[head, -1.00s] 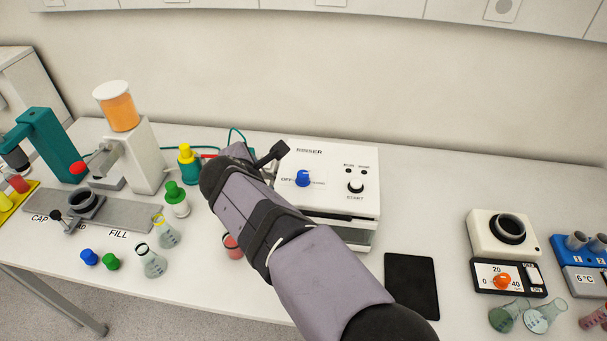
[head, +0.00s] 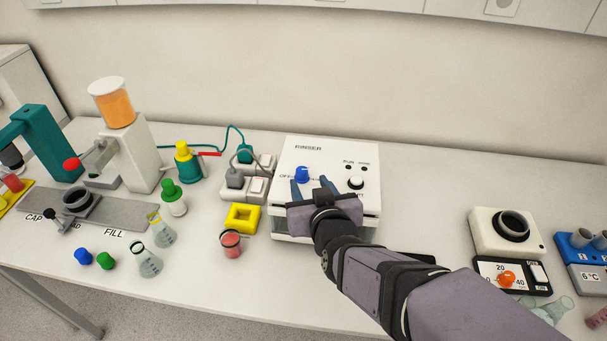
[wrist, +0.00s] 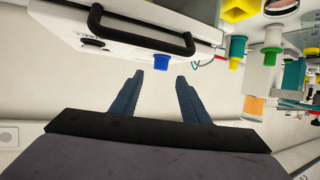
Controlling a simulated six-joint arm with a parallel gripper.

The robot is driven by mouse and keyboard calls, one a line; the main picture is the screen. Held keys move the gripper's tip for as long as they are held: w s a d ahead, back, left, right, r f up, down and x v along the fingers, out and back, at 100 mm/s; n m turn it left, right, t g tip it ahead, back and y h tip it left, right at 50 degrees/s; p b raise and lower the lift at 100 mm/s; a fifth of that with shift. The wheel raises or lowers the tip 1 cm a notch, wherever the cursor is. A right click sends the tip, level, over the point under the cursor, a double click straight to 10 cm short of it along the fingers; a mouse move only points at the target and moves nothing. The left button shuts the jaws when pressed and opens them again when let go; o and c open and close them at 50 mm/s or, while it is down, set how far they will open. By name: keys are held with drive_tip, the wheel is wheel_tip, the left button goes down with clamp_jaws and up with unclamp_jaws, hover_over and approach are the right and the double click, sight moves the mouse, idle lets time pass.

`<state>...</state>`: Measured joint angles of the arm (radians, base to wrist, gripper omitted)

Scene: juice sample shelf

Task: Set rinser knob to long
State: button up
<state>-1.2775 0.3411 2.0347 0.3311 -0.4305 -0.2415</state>
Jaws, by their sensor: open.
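The rinser (head: 325,155) is a white box with RINSER printed on its sloped top. Its blue knob (head: 302,174) sits at the left of the panel, with an OFF mark beside it; the rest of its scale is partly hidden by my gripper. A black START button (head: 355,183) is to its right. My gripper (head: 310,189) is open and empty, its blue fingers just in front of the knob in the head view. In the wrist view the blue knob (wrist: 161,61) shows beyond the spread fingertips (wrist: 158,73), apart from them.
A black handle (wrist: 140,40) shows on the rinser in the wrist view. A power strip (head: 245,187), a yellow square holder (head: 242,217) and a beaker of red liquid (head: 232,244) stand to the left. A heater with an orange dial (head: 507,279) is right; the table between is mostly clear.

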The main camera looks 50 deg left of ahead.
sight(303, 173)
drive_tip(key=shift+a, duration=0.1)
drive_tip(key=shift+p+x, duration=1.45)
drive_tip(key=shift+x, duration=2.1)
drive_tip(key=shift+f, duration=0.1)
drive_tip(key=shift+c, duration=0.4)
clamp_jaws()
